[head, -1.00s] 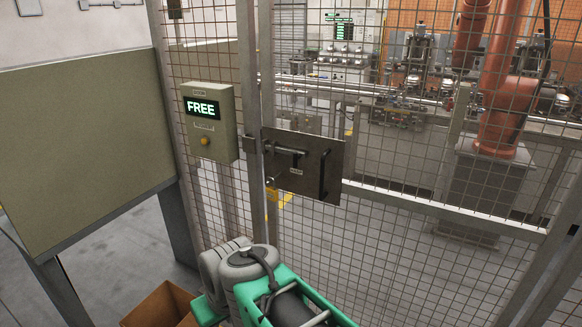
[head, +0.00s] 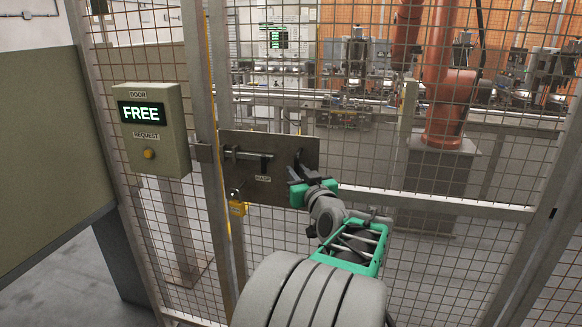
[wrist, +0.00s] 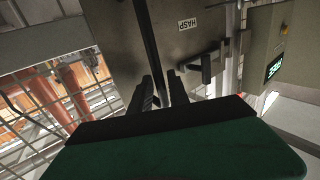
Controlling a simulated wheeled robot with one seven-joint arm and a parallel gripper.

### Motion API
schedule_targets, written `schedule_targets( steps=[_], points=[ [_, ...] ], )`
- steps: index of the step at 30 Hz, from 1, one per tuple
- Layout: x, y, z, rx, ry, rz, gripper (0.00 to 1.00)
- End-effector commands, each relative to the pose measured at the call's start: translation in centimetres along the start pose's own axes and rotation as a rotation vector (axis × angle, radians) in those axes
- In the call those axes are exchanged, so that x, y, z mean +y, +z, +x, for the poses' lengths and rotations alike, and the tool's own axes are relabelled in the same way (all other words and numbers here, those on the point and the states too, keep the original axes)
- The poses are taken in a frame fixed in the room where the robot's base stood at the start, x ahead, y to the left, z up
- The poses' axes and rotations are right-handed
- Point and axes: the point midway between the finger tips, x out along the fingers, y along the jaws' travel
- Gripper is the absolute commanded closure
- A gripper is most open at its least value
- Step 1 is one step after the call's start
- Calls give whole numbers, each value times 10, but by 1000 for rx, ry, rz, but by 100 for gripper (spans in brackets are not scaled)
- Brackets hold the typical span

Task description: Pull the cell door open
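The cell door is a wire-mesh door with a grey latch plate (head: 285,187). A black upright pull handle (head: 299,160) is on the plate's right part; in the wrist view the handle (wrist: 148,35) runs down between my fingers. My gripper (head: 297,176) is at the handle; its fingers (wrist: 163,88) stand close on either side of the bar. Whether they press on it is not clear. A sliding bolt (head: 248,154) with a dark knob is left of the handle. A yellow padlock (head: 238,208) hangs below the plate's left end. The door looks closed or nearly so.
A request box (head: 153,130) left of the door post (head: 212,100) reads FREE. A solid olive panel (head: 45,160) is at far left. Behind the mesh stand an orange robot arm (head: 440,105) and a line of machines. My arm fills the lower middle.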

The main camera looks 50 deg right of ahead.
Motion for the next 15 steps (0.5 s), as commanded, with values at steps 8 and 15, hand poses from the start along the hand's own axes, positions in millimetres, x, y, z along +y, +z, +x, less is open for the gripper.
schedule_targets(
  steps=[8, 15],
  points=[
    [0, 0, 36, -1, 1, 1, 78],
    [1, 0, 36, -2, 3, 0, 79]
  ],
)
